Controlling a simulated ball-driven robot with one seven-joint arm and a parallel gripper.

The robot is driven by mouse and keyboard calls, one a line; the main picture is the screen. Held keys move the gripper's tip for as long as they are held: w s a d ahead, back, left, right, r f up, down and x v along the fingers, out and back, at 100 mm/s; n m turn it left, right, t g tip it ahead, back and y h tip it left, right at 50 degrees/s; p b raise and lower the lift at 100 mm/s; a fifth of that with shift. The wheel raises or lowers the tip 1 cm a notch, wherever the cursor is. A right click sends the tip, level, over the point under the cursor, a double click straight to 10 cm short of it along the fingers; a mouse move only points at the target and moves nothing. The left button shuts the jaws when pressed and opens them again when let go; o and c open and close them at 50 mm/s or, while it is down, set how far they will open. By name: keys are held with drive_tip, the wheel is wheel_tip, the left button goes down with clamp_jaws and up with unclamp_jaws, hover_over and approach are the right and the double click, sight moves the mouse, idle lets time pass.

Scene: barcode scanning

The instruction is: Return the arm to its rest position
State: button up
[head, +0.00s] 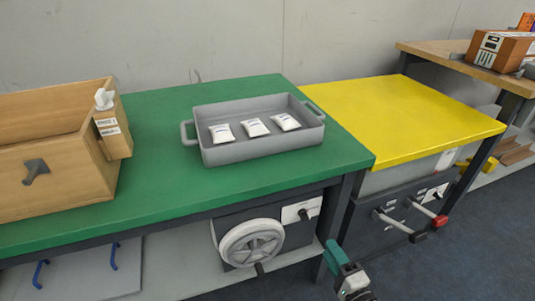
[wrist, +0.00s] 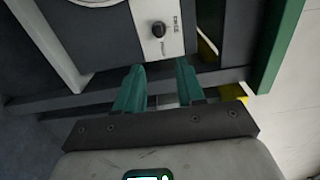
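My gripper (head: 336,254) shows at the bottom of the head view, low in front of the green workbench. In the wrist view my gripper (wrist: 161,80) has its two teal fingers apart with nothing between them. Past the fingertips are the bench's dark frame and a pale panel with a black knob (wrist: 159,29). No object is held.
A grey tray (head: 262,151) with three white packets stands on the green bench (head: 60,238). A wooden box (head: 45,190) is at the left. A yellow table (head: 400,115) adjoins at right, with levers below. A handwheel (head: 252,243) sits under the green bench.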

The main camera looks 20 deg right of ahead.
drive_tip(key=s+a+f+n+g+y, duration=0.5)
drive_tip(key=s+a+n+g, duration=0.4)
drive_tip(key=n, duration=0.4)
drive_tip(key=s+d+n+g+h, duration=0.2)
drive_tip(key=s+d+g+h, duration=0.15)
drive_tip(key=s, duration=0.45)
drive_tip(key=s+d+n+g+h, duration=0.25)
drive_tip(key=s+g, duration=0.25)
drive_tip(key=s, duration=0.3)
wheel_tip(320, 180, up, 31)
drive_tip(key=p, duration=3.1)
drive_tip(key=shift+w+d+y+p, duration=0.15)
drive_tip(key=shift+d+y+p, duration=0.2)
drive_tip(key=shift+d+y, duration=0.05)
drive_tip(key=shift+d+r+t, duration=0.1)
drive_tip(key=shift+d+t, duration=0.05)
drive_tip(key=shift+t, duration=0.1)
